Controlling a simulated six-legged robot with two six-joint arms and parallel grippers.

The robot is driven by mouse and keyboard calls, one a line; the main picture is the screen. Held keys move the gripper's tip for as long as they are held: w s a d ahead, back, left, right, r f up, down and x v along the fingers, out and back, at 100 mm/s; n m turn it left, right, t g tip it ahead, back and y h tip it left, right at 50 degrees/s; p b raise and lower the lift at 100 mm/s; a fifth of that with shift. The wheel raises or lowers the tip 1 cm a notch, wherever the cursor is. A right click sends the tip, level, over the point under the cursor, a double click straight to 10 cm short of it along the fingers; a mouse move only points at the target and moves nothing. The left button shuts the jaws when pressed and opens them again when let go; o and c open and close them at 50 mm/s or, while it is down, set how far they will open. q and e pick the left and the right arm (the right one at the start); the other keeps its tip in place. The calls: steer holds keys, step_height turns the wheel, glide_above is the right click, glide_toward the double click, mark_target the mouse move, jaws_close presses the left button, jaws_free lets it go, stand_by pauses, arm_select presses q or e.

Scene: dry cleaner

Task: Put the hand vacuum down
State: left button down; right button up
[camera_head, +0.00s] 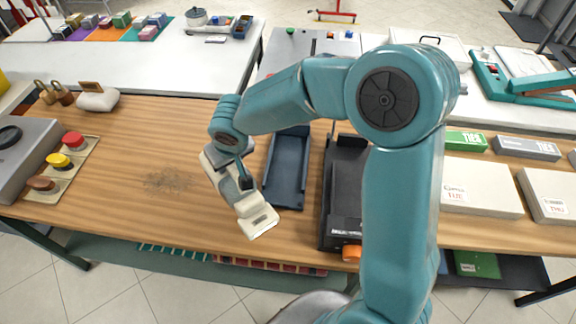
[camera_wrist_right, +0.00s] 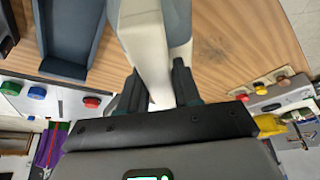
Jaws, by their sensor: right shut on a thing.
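The hand vacuum (camera_head: 257,221) is cream and grey. It slants over the wooden table (camera_head: 130,130), nozzle towards the front edge, just left of a dark blue tray (camera_head: 288,170). I cannot tell whether it touches the table. My right gripper (camera_head: 244,182) is shut on it from above. In the right wrist view the vacuum (camera_wrist_right: 148,50) runs between the two dark fingers, and the empty tray (camera_wrist_right: 66,45) shows at the upper left. My left gripper is not in view.
A dark speckled patch (camera_head: 168,180) lies on bare wood to the left. A panel with red, yellow and brown knobs (camera_head: 62,165) stands at the far left. A black device (camera_head: 343,190) sits right of the tray. White boxes (camera_head: 480,187) are farther right.

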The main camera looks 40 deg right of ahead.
steer(key=w+d+r+m+h+b, duration=0.1)
steer(key=w+d+r+m, duration=0.2)
steer(key=d+r, duration=0.3)
steer(key=w+d+r+m+h, duration=0.1)
steer(key=w+d+r+m, duration=0.2)
steer(key=d, duration=0.4)
steer(key=s+d+r+m+g+h, duration=0.1)
steer(key=s+d+r+m+g, duration=0.2)
steer(key=d+r, duration=0.6)
step_height(320, 180, down, 19)
steer(key=t+b, duration=0.1)
steer(key=b, duration=0.1)
steer(key=shift+s+a+r+b, duration=0.15)
steer(key=shift+s+a+b, duration=0.1)
steer(key=shift+s+b, duration=0.1)
